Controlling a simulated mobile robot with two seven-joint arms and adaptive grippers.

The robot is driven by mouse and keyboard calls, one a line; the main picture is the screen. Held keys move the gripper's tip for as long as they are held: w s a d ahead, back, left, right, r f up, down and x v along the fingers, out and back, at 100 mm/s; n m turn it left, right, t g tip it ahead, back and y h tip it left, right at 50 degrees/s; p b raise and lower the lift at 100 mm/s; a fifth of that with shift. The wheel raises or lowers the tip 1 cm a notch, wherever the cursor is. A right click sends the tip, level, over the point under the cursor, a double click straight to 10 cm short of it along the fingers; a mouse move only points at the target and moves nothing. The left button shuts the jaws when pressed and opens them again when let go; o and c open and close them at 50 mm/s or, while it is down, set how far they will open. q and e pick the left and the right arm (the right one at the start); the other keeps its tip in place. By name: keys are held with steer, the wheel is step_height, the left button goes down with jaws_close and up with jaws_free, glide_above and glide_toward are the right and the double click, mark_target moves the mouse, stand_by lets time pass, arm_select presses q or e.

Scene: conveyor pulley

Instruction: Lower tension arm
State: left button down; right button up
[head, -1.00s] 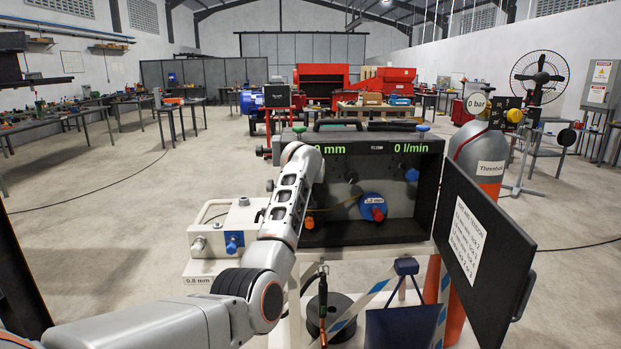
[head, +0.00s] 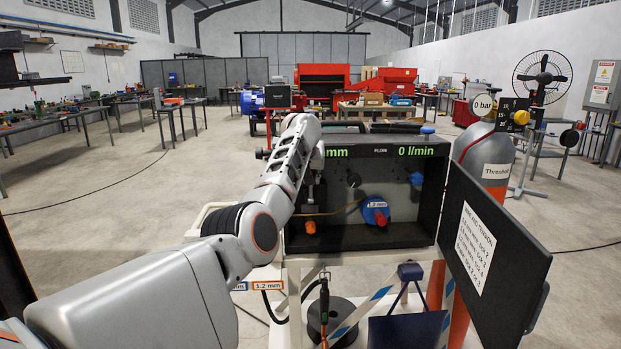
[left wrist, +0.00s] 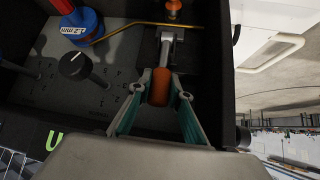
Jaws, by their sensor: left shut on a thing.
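The tension arm (left wrist: 168,48) is a grey lever with an orange-red handle (left wrist: 160,88), seen in the left wrist view inside the dark feeder box. My left gripper (left wrist: 160,92) has its two teal fingers on either side of the handle, shut on it. In the head view my left forearm hides the gripper and most of the lever. An orange knob (head: 310,227) sits low in the box, beside the wire, and also shows at the top of the left wrist view (left wrist: 174,8). My right gripper is not in view.
A blue spool hub (head: 375,211) marked 1.2 mm and a black knob (left wrist: 74,66) are in the box, left of the lever in the wrist view. The box's door (head: 489,245) stands open at the right. A grey-orange gas cylinder (head: 484,155) stands behind it.

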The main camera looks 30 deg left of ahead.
arm_select(q)
steer(key=shift+r, duration=0.1)
steer(key=c, duration=1.8)
jaws_free()
steer(key=shift+w, duration=0.1)
steer(key=shift+c, duration=0.2)
steer(key=shift+s+d+r, duration=0.15)
steer(key=shift+s+r, duration=0.3)
steer(key=v, duration=1)
steer(key=shift+s+r, duration=0.2)
steer(key=shift+s, duration=0.05)
steer(key=shift+f, duration=0.1)
